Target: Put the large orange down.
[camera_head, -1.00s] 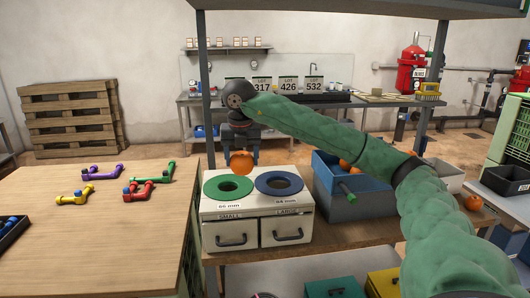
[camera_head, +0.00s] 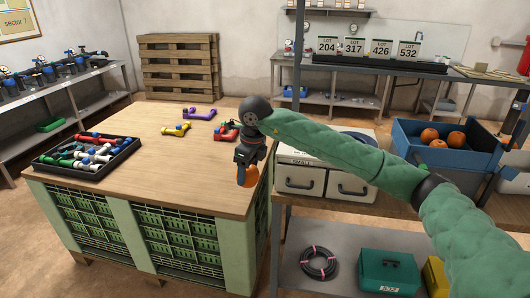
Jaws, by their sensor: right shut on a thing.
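My right gripper (camera_head: 246,168) points downward and is shut on an orange (camera_head: 249,183). The gripper's fingers hide part of the fruit. In the head view they are over the right edge of the wooden table top (camera_head: 130,170). I cannot tell whether the orange touches the table or hangs above it. My left gripper is not in view.
A white two-drawer sizing box (camera_head: 312,184) stands to the right, partly behind my right arm. A blue crate (camera_head: 465,166) holds several oranges (camera_head: 438,143). A black tray (camera_head: 60,172) of valve fittings and loose coloured fittings (camera_head: 178,129) lie on the table; its front middle is clear.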

